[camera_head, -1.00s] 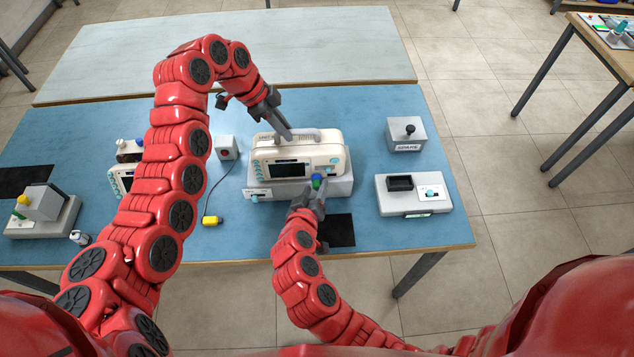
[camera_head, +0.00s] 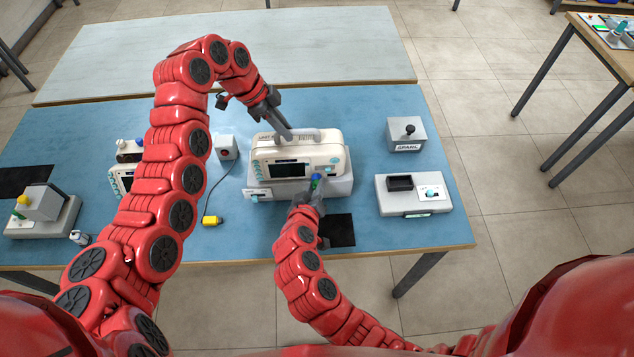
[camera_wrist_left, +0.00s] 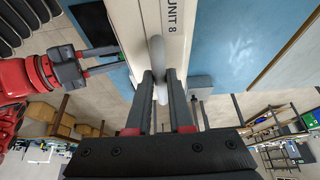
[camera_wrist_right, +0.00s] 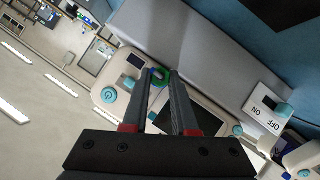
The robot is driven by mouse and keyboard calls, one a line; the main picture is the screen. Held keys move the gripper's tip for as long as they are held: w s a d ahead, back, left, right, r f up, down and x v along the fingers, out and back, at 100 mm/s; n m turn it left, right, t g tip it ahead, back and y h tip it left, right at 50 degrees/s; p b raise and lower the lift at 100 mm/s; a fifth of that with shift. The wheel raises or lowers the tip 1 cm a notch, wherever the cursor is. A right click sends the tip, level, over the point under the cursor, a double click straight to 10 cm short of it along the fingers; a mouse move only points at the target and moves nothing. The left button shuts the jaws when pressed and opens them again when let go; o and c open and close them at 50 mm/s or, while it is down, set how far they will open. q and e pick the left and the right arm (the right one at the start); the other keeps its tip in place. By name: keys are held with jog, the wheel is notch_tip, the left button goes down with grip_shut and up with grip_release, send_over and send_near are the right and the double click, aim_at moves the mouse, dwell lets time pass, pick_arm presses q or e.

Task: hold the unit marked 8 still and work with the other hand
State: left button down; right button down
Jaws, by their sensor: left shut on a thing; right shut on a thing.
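The cream monitor (camera_head: 297,158) lettered UNIT 8 in the left wrist view (camera_wrist_left: 150,25) sits on a grey dock (camera_head: 340,185) with an ON/OFF switch panel (camera_wrist_right: 264,110). My left gripper (camera_head: 289,135) is shut on the monitor's pale handle (camera_wrist_left: 156,60), with one finger on each side of it. My right gripper (camera_head: 315,188) is low at the monitor's front, shut on a small blue and green plug (camera_head: 317,178). The green ring (camera_wrist_right: 163,75) of that plug shows between the right fingertips, which hide part of it. Whether the plug touches the monitor, I cannot tell.
A box lettered SPARE (camera_head: 405,136) with a black knob and a grey dock (camera_head: 413,196) stand to the right. My left arm partly hides a second monitor (camera_head: 122,180). Blue table (camera_head: 370,115) shows between them.

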jog(key=shift+s, duration=0.1)
jog(key=shift+s, duration=2.5)
pick_arm(q)
jog(key=c, duration=0.7)
grip_release()
jog(key=shift+c, duration=0.2)
